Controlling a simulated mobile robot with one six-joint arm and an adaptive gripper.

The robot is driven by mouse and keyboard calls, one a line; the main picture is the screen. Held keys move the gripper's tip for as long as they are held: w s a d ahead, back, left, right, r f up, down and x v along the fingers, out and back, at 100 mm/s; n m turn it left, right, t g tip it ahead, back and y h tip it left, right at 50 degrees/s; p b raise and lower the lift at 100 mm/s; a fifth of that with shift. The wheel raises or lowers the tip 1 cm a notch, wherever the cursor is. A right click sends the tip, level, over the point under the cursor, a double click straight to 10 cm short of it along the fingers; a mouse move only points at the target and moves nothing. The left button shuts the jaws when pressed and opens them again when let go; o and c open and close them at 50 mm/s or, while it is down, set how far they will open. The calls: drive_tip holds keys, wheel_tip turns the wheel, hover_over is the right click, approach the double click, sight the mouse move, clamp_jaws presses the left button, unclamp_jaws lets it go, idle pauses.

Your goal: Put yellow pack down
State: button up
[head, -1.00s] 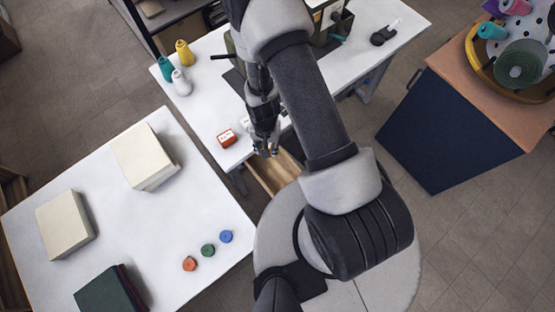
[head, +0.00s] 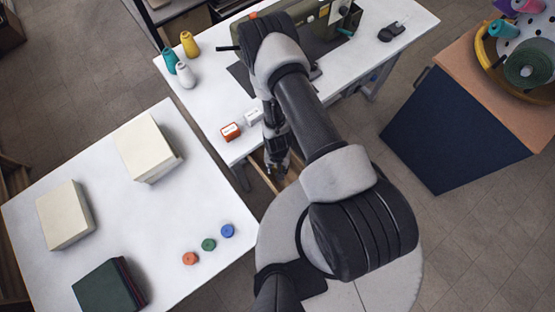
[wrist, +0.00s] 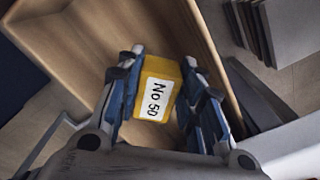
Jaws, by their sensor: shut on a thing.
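The yellow pack (wrist: 157,89), with a white label reading "No 50", sits between the fingers of my gripper (wrist: 166,92) in the wrist view. The gripper is shut on it. Behind the pack is the inside of an open wooden drawer (wrist: 95,35); I cannot tell whether the pack touches its floor. In the head view my gripper (head: 277,172) is at the front edge of the white sewing table, over the drawer (head: 290,180). The pack is hidden there by the arm.
A red-orange pack (head: 230,132) and a white pack (head: 254,117) stand on the sewing table (head: 212,95), left of the arm. A sewing machine (head: 338,22) is behind. The front-left table (head: 135,225) holds fabric stacks and three small discs. A navy cabinet (head: 450,130) stands right.

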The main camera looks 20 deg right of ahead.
drive_tip(key=shift+f+b, duration=0.35)
drive_tip(key=shift+f, duration=1.6)
drive_tip(key=shift+f, duration=0.1)
drive_tip(key=o, duration=1.1)
drive_tip(key=shift+o, duration=0.2)
